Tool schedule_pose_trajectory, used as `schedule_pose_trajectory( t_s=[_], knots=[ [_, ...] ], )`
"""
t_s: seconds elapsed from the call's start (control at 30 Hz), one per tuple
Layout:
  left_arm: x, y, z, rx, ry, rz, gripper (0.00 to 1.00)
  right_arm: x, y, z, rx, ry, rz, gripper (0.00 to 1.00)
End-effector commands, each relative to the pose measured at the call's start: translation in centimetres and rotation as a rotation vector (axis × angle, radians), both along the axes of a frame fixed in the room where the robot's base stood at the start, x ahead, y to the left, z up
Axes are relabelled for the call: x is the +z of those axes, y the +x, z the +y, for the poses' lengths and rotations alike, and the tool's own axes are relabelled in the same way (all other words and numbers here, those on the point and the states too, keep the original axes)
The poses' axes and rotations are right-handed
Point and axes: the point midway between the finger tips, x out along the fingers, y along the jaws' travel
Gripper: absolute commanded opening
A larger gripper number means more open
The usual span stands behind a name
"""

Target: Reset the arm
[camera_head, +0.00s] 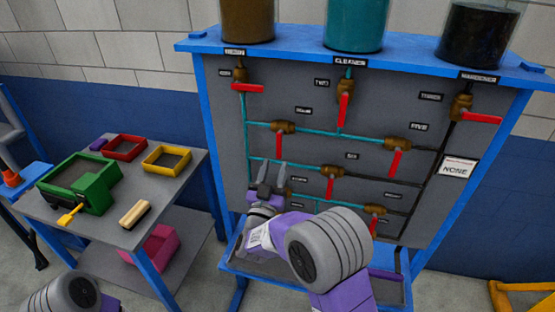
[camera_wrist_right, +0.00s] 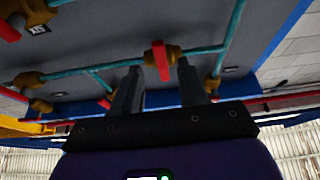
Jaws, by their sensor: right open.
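The grey valve panel (camera_head: 224,150) stands upright in a blue frame. It carries teal and black pipes and several brass valves with red handles. The upper-left handle (camera_head: 248,88) and upper-right handle (camera_head: 482,118) lie sideways; the top middle handle (camera_head: 343,110) hangs down. My right gripper (camera_head: 272,172) is open in front of the panel, just below the hanging handle (camera_head: 278,146) of the second-row left valve. In the right wrist view, a red handle (camera_wrist_right: 160,60) shows between the open fingers (camera_wrist_right: 160,88); I cannot tell whether it touches them. My left gripper is out of view.
Three tanks, brown (camera_head: 247,20), teal (camera_head: 355,25) and black (camera_head: 478,35), stand on the panel's top. A sign (camera_head: 456,169) reads NONE. At left, a grey table (camera_head: 105,226) holds a green box (camera_head: 85,182), red and yellow trays and a brush. Floor shows between table and panel.

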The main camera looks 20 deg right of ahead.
Motion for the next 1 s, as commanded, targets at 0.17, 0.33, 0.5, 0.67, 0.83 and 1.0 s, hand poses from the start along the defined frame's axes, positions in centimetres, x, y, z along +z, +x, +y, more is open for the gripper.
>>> schedule_pose_trajectory(
  t_s=[0.17, 0.33, 0.5, 0.67, 0.83, 1.0],
  knots=[
    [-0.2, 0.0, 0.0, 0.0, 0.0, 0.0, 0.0, -0.5, -1.1, 0.6, 0.0, -0.001, -0.001, 0.43],
    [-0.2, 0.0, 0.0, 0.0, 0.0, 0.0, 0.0, -0.5, -1.2, 0.6, -0.001, 0.0, -0.002, 0.43],
    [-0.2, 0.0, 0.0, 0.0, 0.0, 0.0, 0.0, -0.5, -1.1, 0.6, -0.001, 0.0, -0.001, 0.43],
    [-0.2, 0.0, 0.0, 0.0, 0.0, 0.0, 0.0, -1.3, -0.9, 0.5, 0.011, 0.004, 0.021, 0.43],
    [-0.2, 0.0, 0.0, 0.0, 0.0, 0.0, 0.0, -8.6, 0.3, 0.1, 0.114, 0.059, 0.224, 0.43],
    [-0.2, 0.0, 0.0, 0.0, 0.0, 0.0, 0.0, -21.3, -1.3, 0.1, 0.268, 0.213, 0.582, 0.43]
  ],
)
